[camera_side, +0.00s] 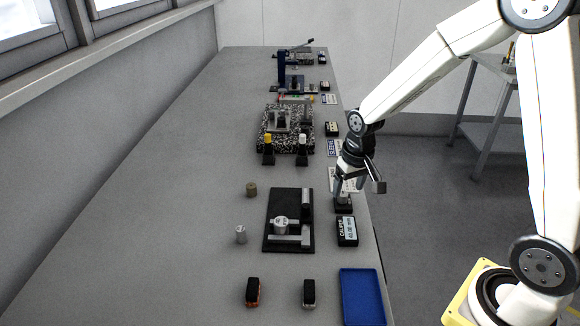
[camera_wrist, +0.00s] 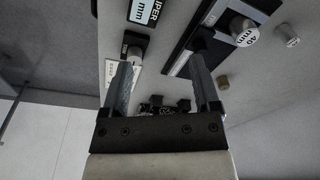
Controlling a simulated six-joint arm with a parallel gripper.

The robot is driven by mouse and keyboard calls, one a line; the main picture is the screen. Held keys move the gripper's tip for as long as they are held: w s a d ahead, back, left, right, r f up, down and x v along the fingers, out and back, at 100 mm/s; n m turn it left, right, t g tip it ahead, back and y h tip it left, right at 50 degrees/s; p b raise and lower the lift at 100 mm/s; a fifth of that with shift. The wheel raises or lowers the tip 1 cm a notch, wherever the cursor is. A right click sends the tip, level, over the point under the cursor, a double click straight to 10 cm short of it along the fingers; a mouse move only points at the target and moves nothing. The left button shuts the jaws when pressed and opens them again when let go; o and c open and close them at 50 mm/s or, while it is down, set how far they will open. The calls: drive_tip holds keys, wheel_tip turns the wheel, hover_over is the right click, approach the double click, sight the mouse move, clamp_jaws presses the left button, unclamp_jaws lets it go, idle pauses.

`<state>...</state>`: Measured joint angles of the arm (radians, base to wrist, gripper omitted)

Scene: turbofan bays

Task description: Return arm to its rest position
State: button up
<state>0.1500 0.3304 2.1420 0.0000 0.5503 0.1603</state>
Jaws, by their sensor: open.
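My gripper (camera_side: 340,190) is at the right edge of the long grey bench, pointing down near a small black block (camera_side: 343,206). In the wrist view my gripper (camera_wrist: 165,85) shows two grey fingers spread apart with nothing held between them. Past the fingers lies a small dark block with a light top (camera_wrist: 135,42). I cannot tell in the side view whether the fingertips touch the block there.
A black fixture (camera_side: 276,243) holding a silver cylinder (camera_side: 281,225) lies left of my gripper. A caliper box (camera_side: 347,231) and a blue tray (camera_side: 362,297) are nearer the front. A speckled plate (camera_side: 270,142) stands farther back. The bench's left side is clear.

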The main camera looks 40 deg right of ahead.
drive_tip(key=s+a+r+n+t, duration=0.1)
drive_tip(key=s+a+n, duration=0.2)
drive_tip(key=s, duration=0.7)
drive_tip(key=a, duration=0.2)
drive_tip(key=shift+a+n, duration=0.3)
drive_tip(key=shift+a, duration=0.1)
